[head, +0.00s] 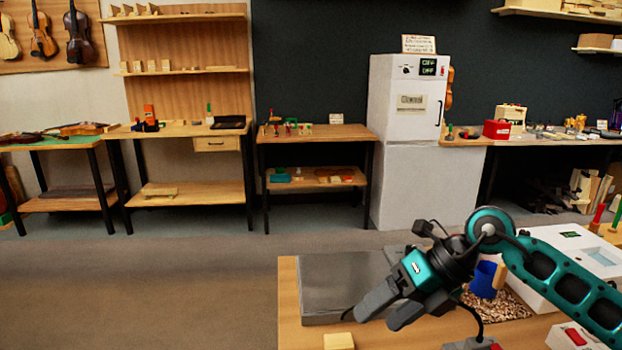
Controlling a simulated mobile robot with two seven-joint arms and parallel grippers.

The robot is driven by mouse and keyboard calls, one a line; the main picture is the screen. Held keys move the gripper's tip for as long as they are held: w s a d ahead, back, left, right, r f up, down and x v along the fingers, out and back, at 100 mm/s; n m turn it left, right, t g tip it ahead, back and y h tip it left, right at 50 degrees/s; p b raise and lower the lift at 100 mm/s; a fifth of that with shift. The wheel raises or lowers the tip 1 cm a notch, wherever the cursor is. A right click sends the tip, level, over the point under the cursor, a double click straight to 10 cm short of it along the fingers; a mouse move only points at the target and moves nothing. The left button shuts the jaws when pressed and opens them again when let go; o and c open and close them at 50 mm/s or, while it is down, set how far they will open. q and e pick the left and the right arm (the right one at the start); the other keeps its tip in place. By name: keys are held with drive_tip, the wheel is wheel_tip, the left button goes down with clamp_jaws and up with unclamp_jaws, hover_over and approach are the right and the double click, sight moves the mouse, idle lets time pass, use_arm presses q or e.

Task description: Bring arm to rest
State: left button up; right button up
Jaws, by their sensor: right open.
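My right arm (570,275) comes in from the right side of the head view, teal and black. Its gripper (378,312) is open and points down and to the left, above the near wooden bench (289,310). I see nothing between its fingers. A flat grey plate (335,280) lies on the bench, left of and behind the gripper. A small pale wood block (338,341) lies below the fingers at the bottom edge. My left gripper is not in this view.
A blue object (484,278) stands on wood shavings (512,305) just behind my right arm. A white box (580,245) with a recessed top is at the right. A white cabinet (405,180) and several workbenches line the back wall. The floor (140,290) at left is clear.

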drive_tip(key=s+a+r+m+t+y, duration=0.2)
drive_tip(key=a+r+m+t+y, duration=0.55)
drive_tip(key=a+r+y, duration=0.35)
drive_tip(key=w+d+f+m+t+h, duration=0.1)
drive_tip(key=d+f+m+t+h, duration=0.35)
drive_tip(key=d+m+h, duration=0.5)
drive_tip(key=w+d+f+m+t+h, duration=0.1)
drive_tip(key=d+f+m+t+h, duration=0.35)
drive_tip(key=m, duration=0.85)
drive_tip(key=s+d+f+m+g+h, duration=0.3)
drive_tip(key=s+d+f+m+h, duration=0.2)
drive_tip(key=f, duration=0.2)
drive_tip(key=s+f+m+g, duration=0.1)
drive_tip(key=s+f+g, duration=0.45)
drive_tip(key=s, duration=0.35)
drive_tip(key=s+f+m+g, duration=0.1)
drive_tip(key=s+f+g, duration=0.5)
drive_tip(key=s, duration=0.4)
drive_tip(key=w+a+f+t+y+p, duration=0.1)
drive_tip(key=w+a+f+t+y, duration=0.1)
drive_tip(key=w+f+t, duration=0.5)
drive_tip(key=shift+w+a+f+t, duration=0.35)
drive_tip(key=shift+f+t, duration=0.25)
drive_tip(key=shift+f, duration=0.1)
